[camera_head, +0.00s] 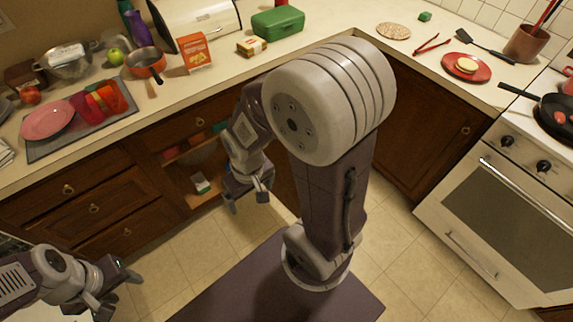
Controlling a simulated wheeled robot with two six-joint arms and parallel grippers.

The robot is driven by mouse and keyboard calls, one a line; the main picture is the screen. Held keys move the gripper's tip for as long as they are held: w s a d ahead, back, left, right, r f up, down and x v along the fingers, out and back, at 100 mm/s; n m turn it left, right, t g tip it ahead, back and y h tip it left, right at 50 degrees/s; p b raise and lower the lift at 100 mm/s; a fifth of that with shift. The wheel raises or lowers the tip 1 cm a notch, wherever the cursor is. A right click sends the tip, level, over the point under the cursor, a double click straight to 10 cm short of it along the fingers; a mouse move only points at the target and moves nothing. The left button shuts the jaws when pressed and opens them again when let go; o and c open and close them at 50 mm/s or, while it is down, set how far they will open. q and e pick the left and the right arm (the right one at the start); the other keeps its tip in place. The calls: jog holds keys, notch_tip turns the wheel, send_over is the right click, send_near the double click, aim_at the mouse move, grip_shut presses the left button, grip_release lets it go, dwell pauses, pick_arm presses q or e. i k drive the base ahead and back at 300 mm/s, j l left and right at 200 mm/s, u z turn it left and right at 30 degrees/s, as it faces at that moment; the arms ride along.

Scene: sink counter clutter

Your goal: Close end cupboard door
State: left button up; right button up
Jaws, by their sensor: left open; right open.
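An open cupboard (178,180) under the counter shows its shelves, with a small white and green box (200,183) inside. A dark wood panel (284,192) right of the opening is mostly hidden by my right arm; I cannot tell whether it is the open door. Another cupboard door (425,125), in the corner beside the oven, looks shut. My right gripper (247,202) is open and empty, pointing down in front of the open cupboard's right side. My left gripper (117,288) is open and empty at lower left, above the floor and away from the cupboards.
Drawers (75,188) are shut left of the opening. The oven (505,205) stands at right. Tiled floor (185,255) is clear between my grippers.

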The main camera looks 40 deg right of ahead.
aim_at(284, 188)
jog(key=l+u, duration=0.1)
jog(key=l, duration=0.3)
jog(key=k+l+u, duration=0.1)
jog(key=l, duration=0.3)
jog(key=k+l+u, duration=0.1)
jog(key=l, duration=0.3)
jog(key=k+l+u, duration=0.1)
jog(key=l, duration=0.3)
jog(key=k+l+u, duration=0.1)
jog(key=l, duration=0.25)
jog(key=k+l+u, duration=0.1)
jog(key=l, duration=0.3)
jog(key=i+l+u, duration=0.15)
jog(key=l, duration=0.5)
jog(key=l+u, duration=0.15)
jog(key=l, duration=0.5)
jog(key=j+z, duration=0.2)
jog(key=z, duration=0.3)
jog(key=k+j+z, duration=0.15)
jog(key=z, duration=0.35)
jog(key=k+j+z, duration=0.15)
jog(key=z, duration=0.3)
